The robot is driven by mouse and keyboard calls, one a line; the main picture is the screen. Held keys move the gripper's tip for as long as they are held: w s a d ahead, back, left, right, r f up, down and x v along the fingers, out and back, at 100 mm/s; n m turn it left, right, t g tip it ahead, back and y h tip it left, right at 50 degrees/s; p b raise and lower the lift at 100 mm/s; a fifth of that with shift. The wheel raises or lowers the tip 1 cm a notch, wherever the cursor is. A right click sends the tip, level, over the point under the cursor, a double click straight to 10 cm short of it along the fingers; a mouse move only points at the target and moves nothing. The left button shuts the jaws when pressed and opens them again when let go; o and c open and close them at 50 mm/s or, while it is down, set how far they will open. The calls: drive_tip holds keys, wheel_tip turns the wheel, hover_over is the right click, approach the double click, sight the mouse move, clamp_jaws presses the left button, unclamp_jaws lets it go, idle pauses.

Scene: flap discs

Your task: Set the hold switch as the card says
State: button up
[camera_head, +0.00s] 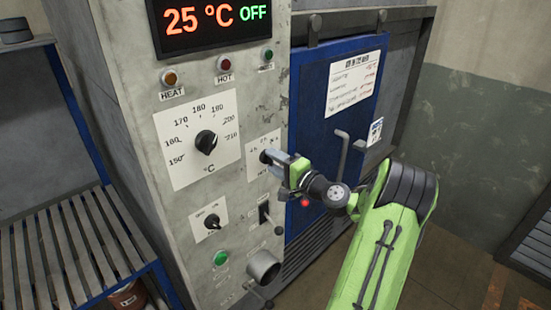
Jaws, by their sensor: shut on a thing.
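The hold switch (265,157) is a small dark knob on a white label plate on the grey oven panel. The plate has markings above the knob and lettering below it, too small to read surely. My gripper (273,160) is shut on the knob and hides much of it, so its pointer setting cannot be told. A white card (355,82) with printed lines is fixed to the blue oven door (314,90). Its text is too blurred to read. A smaller white and blue label (375,131) is below it.
The display (212,22) reads 25 °C OFF. A slatted rack (75,245) is at left.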

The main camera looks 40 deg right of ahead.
drive_tip(key=shift+f+m, duration=0.1)
drive_tip(key=shift+m, duration=0.4)
drive_tip(key=o, duration=1.1)
drive_tip(key=shift+c, duration=0.2)
drive_tip(key=s+b, duration=0.1)
drive_tip(key=s, duration=1.5)
drive_tip(key=shift+d+b, duration=0.2)
drive_tip(key=shift+b, duration=0.15)
